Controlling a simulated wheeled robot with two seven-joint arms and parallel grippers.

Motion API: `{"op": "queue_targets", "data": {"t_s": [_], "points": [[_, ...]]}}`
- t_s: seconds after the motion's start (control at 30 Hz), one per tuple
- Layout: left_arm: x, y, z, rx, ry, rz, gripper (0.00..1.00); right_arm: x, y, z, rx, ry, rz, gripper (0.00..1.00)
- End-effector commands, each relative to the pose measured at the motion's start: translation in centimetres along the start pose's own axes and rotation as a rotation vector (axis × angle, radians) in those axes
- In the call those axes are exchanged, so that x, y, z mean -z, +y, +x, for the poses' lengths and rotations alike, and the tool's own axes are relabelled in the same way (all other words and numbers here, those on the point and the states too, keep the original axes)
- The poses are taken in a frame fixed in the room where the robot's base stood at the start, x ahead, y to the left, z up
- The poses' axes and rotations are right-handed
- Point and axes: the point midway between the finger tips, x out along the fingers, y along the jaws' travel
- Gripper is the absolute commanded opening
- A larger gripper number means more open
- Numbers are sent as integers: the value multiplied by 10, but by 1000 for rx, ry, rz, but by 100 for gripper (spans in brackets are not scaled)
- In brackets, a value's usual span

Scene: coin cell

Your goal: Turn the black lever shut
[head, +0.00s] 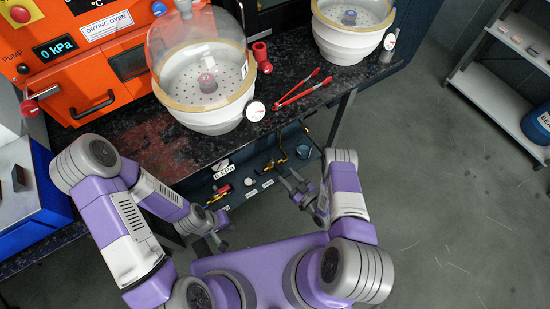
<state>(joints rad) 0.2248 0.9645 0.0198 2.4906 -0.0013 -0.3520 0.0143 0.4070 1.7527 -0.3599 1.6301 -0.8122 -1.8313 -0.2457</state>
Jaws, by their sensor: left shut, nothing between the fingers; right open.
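Below the bench front is a dark valve panel (244,187) with small labels. A brass fitting with what looks like a black lever (281,153) sits on its right part; at this size I cannot tell the lever's angle. A red-handled valve (219,194) sits further left on the panel. My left gripper (220,242) is shut and empty, low in front of the panel's left part, below the red handle. My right gripper (295,184) is open and empty, in front of the panel's right part, below the brass fitting and apart from it in the picture.
On the dark speckled bench (165,145) stand an orange drying oven (100,75), a domed white desiccator (200,118) and another desiccator (350,45). Red tongs (297,92) lie near the bench edge. A blue bin (40,205) is at left. Open floor (450,190) lies to the right.

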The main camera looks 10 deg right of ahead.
Motion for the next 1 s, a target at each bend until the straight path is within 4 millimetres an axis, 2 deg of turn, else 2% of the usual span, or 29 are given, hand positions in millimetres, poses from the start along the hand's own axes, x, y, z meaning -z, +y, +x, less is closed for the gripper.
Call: {"op": "queue_targets", "data": {"t_s": [0.13, 0.4, 0.53, 0.9, 1.0], "points": [[0, -1, 3, 0, 0, 0, 0, 1, -2, 10, 9, 19, -5, 47], [0, -5, 14, 0, 0, 0, 0, 1, -2, 53, 7, 17, -5, 47], [1, -7, 17, 0, 0, 0, 0, 1, -2, 67, 7, 15, -4, 47], [1, -7, 18, 0, 0, 0, 0, 2, -2, 74, 5, 13, -2, 47], [1, -7, 18, 0, 0, 0, 0, 2, -2, 74, 5, 13, -2, 33]]}}
